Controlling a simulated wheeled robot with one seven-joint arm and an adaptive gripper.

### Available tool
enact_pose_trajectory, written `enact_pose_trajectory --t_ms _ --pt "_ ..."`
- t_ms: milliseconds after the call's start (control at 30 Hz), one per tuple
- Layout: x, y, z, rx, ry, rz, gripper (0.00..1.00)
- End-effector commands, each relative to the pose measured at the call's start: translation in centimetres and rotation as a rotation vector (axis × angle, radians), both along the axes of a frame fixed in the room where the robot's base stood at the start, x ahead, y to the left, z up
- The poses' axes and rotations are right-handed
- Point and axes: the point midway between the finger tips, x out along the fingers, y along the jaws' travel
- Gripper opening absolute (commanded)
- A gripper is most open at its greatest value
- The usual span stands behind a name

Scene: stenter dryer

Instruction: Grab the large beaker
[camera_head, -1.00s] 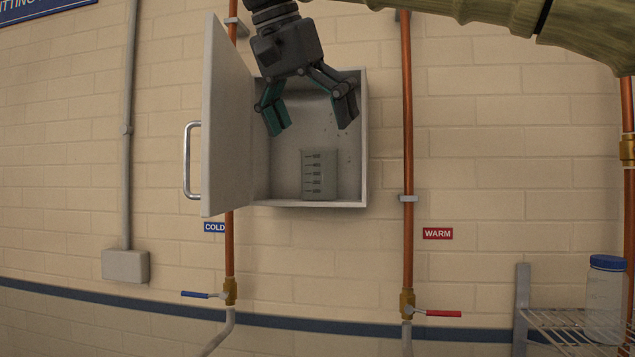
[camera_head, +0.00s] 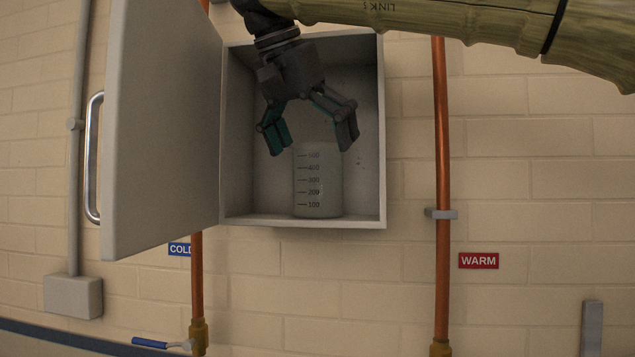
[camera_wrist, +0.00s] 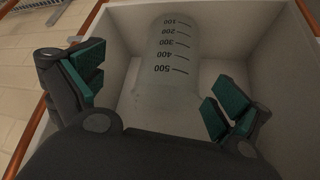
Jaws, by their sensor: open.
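The large beaker (camera_head: 318,185) is clear, with dark graduation marks from 100 up. It stands upright on the floor of an open wall cabinet (camera_head: 305,221). My gripper (camera_head: 312,146) is open and empty at the cabinet's opening, with its fingertips near the height of the beaker's top. In the wrist view the beaker (camera_wrist: 168,65) appears upside down, beyond and between the spread fingers of my gripper (camera_wrist: 155,95). The fingers look apart from the glass. The rim is faint and partly hard to make out.
The cabinet door (camera_head: 165,125) is swung open to the left, with a metal handle (camera_head: 93,158). Copper pipes (camera_head: 441,130) run beside the cabinet over a brick wall. A COLD label (camera_head: 180,249) and a WARM label (camera_head: 478,261) are below. A blue valve lever (camera_head: 150,343) is at lower left.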

Motion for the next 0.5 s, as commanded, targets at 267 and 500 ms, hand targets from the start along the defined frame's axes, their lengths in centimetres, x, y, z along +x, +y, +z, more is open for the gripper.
enact_pose_trajectory --t_ms 267,500 --pt "2.8 -0.7 -3.2 -0.001 0.008 -0.002 1.0" --pt "3.2 -1.1 -4.2 -0.002 0.008 -0.002 1.0"
